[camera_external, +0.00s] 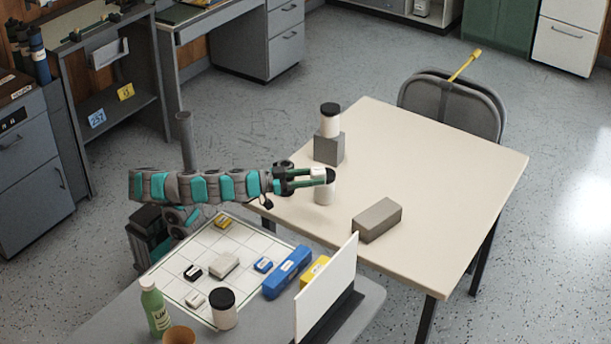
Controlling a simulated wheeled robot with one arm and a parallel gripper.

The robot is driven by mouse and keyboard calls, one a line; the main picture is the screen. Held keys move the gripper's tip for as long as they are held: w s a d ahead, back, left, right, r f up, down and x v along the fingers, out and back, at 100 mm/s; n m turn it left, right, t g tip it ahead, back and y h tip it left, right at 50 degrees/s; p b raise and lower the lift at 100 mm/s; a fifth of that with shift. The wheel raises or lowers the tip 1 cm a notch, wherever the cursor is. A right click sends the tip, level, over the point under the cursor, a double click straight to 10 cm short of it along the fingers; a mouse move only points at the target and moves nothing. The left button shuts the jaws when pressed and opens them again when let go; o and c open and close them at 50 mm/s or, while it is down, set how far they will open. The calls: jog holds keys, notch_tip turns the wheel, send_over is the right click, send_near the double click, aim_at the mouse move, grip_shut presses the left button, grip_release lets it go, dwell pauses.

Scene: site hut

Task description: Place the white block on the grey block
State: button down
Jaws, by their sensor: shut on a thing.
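My gripper (322,177) is shut on a white upright piece (324,193) at the left part of the beige table. Its upper part is partly hidden by the fingers, and a dark top shows at their tips. I cannot tell whether its bottom touches the table. A grey block (328,150) stands just behind my gripper, with a white jar with a black lid (330,122) on top of it. A longer grey-brown block (377,220) lies on the table, to the right and nearer the camera.
The beige table (450,180) is clear on its right side. A chair (455,105) stands behind it. In front, a lower desk holds a gridded mat (192,255) with small blocks, a blue box (287,271), a green bottle (156,308), another black-lidded jar (224,312) and an upright white panel (325,290).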

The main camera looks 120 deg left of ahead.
send_over(359, 215)
jog(key=shift+a+f, duration=0.1)
jog(key=shift+f, duration=2.4)
